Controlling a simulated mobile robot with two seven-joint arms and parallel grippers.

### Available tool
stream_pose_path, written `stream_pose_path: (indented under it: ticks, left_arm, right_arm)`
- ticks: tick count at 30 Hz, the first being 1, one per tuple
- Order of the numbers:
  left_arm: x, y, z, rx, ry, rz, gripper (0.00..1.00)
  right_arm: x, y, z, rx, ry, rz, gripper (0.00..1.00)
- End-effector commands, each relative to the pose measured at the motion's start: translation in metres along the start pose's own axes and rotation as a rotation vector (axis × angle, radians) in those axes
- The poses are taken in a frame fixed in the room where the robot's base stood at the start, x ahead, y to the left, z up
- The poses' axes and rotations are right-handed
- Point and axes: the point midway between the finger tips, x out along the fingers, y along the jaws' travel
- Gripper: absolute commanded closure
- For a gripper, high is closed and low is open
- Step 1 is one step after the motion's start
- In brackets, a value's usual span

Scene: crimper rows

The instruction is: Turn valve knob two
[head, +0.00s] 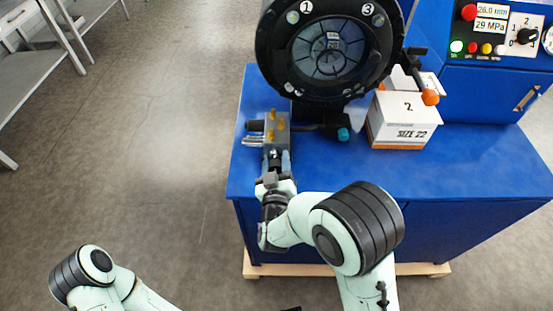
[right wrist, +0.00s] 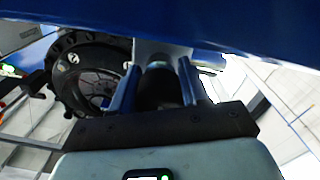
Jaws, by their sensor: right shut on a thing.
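A grey valve block (head: 277,130) with brass fittings on top stands at the left edge of the blue bench. A black knob (head: 255,126) sticks out on its left, and a lever with a teal end (head: 343,134) reaches to its right. My right gripper (head: 276,160) is at the front of the block. In the right wrist view its blue fingers (right wrist: 158,78) are shut on a black knob (right wrist: 160,92), mostly hidden in the head view. I cannot read a number on any knob. Only my left arm shows, at bottom left; its gripper is not seen.
The black crimper head (head: 330,50) stands behind the block. A white box (head: 401,120) marked SIZE 22 and an orange-ended handle (head: 430,97) are to the right. A control panel (head: 500,35) is at far right. The front right bench top (head: 470,165) is clear.

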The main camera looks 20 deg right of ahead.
Motion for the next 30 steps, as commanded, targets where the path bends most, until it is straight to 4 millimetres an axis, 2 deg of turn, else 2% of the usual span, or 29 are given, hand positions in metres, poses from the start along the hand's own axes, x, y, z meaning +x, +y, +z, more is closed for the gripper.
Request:
stream_pose_path:
  ticks: [21, 30]
  left_arm:
    - [-0.047, 0.020, -0.010, 0.008, 0.022, 0.008, 0.21]
    - [-0.061, 0.027, -0.015, 0.011, 0.031, 0.011, 0.21]
  right_arm:
    - [0.000, 0.001, -0.002, -0.680, -0.001, -0.003, 0.86]
    - [0.000, 0.001, -0.001, -0.910, -0.002, -0.002, 0.86]
